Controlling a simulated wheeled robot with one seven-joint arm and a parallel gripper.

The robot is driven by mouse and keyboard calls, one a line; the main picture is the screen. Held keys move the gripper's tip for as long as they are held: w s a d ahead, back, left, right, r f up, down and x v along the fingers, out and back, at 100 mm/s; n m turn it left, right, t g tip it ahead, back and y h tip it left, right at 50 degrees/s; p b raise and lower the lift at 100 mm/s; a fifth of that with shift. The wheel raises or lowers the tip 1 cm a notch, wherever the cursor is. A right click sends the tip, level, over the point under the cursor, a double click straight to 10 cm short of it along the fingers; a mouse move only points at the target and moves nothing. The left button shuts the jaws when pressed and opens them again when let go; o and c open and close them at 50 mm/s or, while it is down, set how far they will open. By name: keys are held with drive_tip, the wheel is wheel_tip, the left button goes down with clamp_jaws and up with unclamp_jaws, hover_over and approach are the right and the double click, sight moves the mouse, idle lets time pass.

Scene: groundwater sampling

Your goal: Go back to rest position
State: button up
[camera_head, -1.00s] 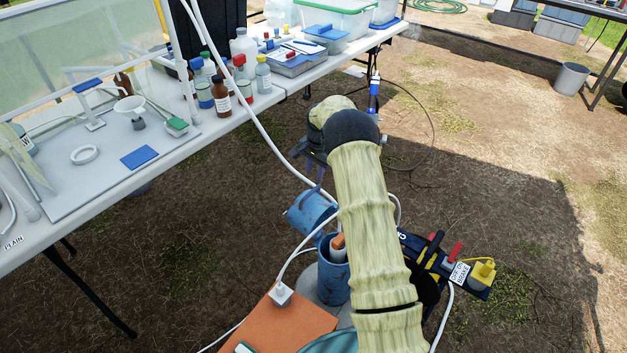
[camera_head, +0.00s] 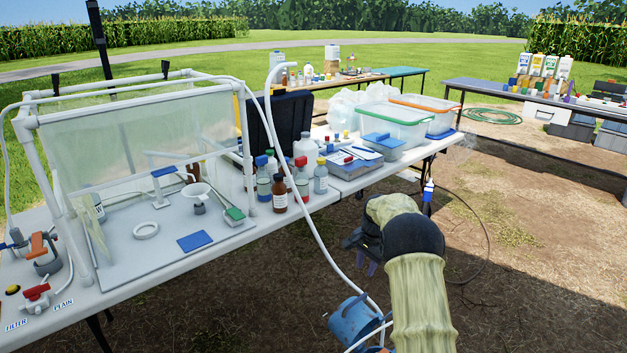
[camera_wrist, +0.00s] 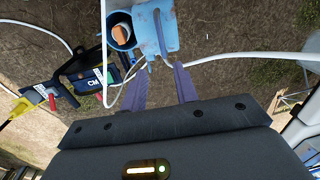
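My gripper (camera_head: 367,266) hangs fingers-down at the end of my arm, in front of the long table and over the shaded ground. In the wrist view its two purple fingers (camera_wrist: 159,82) are spread apart with nothing held between them. A blue container (camera_wrist: 152,30) with an orange item inside shows beyond the fingertips. It also shows in the head view (camera_head: 352,318), below the gripper. My forearm hides part of the area beneath it.
A white table (camera_head: 150,300) with a clear-walled enclosure (camera_head: 140,140), bottles and tubs stands at left. A white hose (camera_head: 300,200) arches down past my gripper. A dark device (camera_wrist: 75,88) with a yellow plug lies below. Open ground is at right.

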drive_tip(key=s+a+r+n+t, duration=0.1)
drive_tip(key=s+a+r+n, duration=0.15)
drive_tip(key=s, duration=0.95)
drive_tip(key=s+a+r+n, duration=0.2)
drive_tip(key=s+r+n, duration=0.15)
drive_tip(key=s, duration=0.75)
drive_tip(key=s+a+r+n+t, duration=0.1)
drive_tip(key=s+a+r+n, duration=0.2)
drive_tip(key=s, duration=0.9)
wheel_tip(320, 180, up, 20)
drive_tip(key=n+p, duration=0.1)
drive_tip(key=p, duration=1.9)
drive_tip(key=shift+s+n+h+p, duration=0.25)
drive_tip(key=shift+n+h+p, duration=0.05)
drive_tip(key=shift+o, duration=0.7)
